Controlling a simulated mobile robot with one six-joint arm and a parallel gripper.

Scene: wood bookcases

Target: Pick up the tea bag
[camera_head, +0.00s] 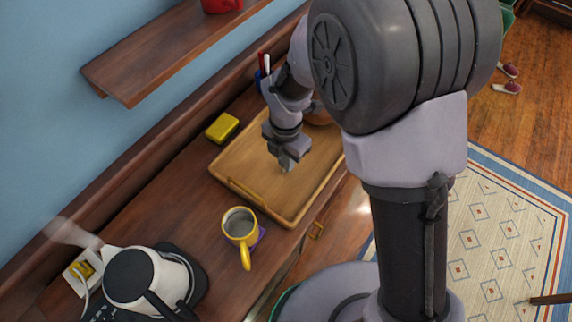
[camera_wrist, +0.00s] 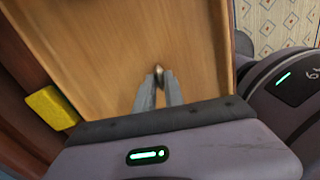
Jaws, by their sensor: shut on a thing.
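My gripper (camera_head: 287,166) points down over the wooden tray (camera_head: 240,195) on the counter. In the wrist view my gripper (camera_wrist: 159,76) has its fingertips close together. A small pale brown thing (camera_wrist: 158,69) shows right at the fingertips, held between them; it is too small to make out as the tea bag for sure. In the head view it is hardly visible below the fingers. The tray fills most of the wrist view, and its surface around the fingers is bare.
A yellow mug (camera_head: 240,226) stands on a purple coaster in front of the tray. A steaming white kettle (camera_head: 145,278) is at the lower left. A yellow box (camera_head: 222,127) lies behind the tray. A shelf (camera_head: 165,50) with a red object hangs above.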

